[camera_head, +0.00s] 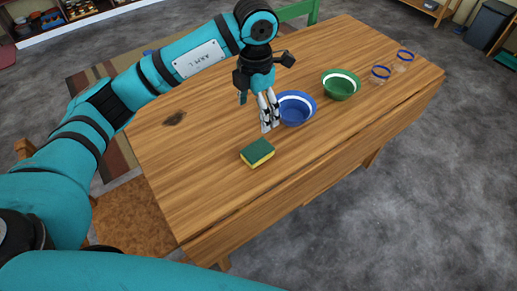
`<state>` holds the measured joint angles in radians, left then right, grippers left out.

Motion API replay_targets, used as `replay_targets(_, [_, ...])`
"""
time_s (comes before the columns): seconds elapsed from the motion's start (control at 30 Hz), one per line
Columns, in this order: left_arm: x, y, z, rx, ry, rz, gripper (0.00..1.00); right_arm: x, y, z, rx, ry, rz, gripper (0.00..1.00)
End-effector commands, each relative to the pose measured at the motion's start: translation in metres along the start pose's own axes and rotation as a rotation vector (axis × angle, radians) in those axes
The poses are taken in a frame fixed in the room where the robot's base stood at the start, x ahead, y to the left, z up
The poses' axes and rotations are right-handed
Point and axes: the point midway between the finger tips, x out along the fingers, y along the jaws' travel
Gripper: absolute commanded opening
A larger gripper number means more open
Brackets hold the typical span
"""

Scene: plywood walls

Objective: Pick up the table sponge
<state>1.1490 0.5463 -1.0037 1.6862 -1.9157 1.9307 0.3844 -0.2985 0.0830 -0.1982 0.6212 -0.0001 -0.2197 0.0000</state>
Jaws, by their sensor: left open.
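The sponge (257,152) is a small block with a green top and yellow sides. It lies flat on the wooden table (200,185), near the front edge. My left gripper (268,126) points down above the table, just behind and slightly right of the sponge in the picture. It is open and does not hold the sponge. Its fingers partly cover the left side of a blue bowl (297,108). My right gripper is not in view.
A green bowl (341,84) and two clear glasses with blue rims (380,76) (404,60) stand to the right on the table. A chair (140,215) is at the table's left end. The table's left and front areas are clear around the sponge.

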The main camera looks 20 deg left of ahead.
Motion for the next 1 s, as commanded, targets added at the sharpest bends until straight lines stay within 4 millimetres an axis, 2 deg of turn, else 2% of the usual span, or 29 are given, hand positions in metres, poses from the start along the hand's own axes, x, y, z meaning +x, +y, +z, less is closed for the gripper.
replay_targets(0.2, [0.049, -0.002, -0.001, 0.001, 0.006, -0.007, 0.83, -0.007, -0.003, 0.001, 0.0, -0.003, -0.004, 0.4])
replay_targets(0.4, [0.088, -0.002, -0.001, 0.002, 0.004, -0.006, 0.83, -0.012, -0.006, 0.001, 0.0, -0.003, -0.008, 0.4])
replay_targets(0.5, [0.102, -0.003, 0.0, 0.003, 0.002, -0.006, 0.83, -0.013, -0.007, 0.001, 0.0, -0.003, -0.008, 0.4])
replay_targets(0.73, [0.117, -0.004, 0.0, 0.004, 0.002, -0.007, 0.83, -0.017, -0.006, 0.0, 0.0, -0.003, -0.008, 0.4])
replay_targets(1.0, [0.155, -0.005, 0.002, 0.004, 0.001, -0.007, 0.83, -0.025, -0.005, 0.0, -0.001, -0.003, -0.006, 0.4])
